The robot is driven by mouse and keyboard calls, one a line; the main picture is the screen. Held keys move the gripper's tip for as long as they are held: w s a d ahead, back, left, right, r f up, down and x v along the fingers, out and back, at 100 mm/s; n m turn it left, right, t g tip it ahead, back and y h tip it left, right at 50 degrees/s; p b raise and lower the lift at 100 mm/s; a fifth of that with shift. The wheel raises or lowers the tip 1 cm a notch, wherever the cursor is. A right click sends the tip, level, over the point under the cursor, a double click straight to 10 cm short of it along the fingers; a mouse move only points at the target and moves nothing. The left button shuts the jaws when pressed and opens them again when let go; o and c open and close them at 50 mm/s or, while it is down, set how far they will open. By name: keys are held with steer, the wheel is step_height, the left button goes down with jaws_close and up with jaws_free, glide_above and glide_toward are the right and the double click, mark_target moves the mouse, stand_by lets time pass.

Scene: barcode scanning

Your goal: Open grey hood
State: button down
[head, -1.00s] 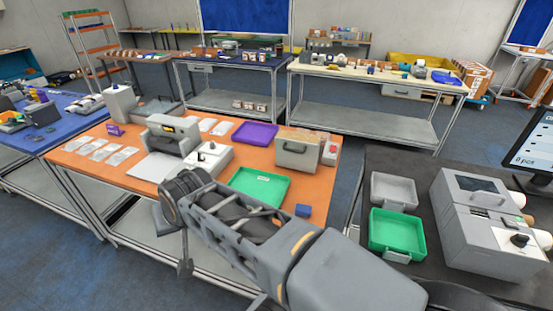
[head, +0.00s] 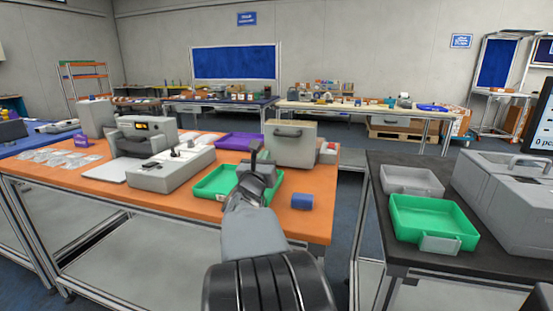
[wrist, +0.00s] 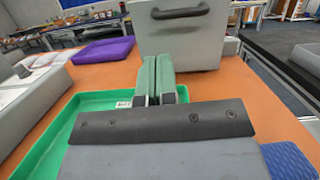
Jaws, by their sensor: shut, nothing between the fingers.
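A grey hood (head: 290,150) with a dark handle on its front stands at the back right of the orange table. It also shows in the wrist view (wrist: 188,45), just beyond my fingers, with its handle at the upper front. The hood looks closed over whatever is under it. My gripper (head: 259,153) is over the green tray on that table, in front of the hood. In the wrist view the green-grey fingers (wrist: 153,78) are together and empty, pointing at the hood's lower front. They appear apart from it.
The green tray (head: 206,188) lies below my gripper, with a purple tray (head: 238,140) behind it. A grey machine (head: 158,172) is to the left. A black table (head: 385,221) at the right holds trays and a grey machine.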

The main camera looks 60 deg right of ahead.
steer(key=m, duration=0.1)
steer(key=g+p, duration=0.1)
glide_toward(278, 140)
steer(key=shift+h, duration=0.3)
steer(key=d+r, duration=0.2)
steer(key=s+d+r, duration=0.1)
steer(key=r, duration=0.1)
steer(key=shift+d+r, duration=0.25)
steer(key=shift+d, duration=0.1)
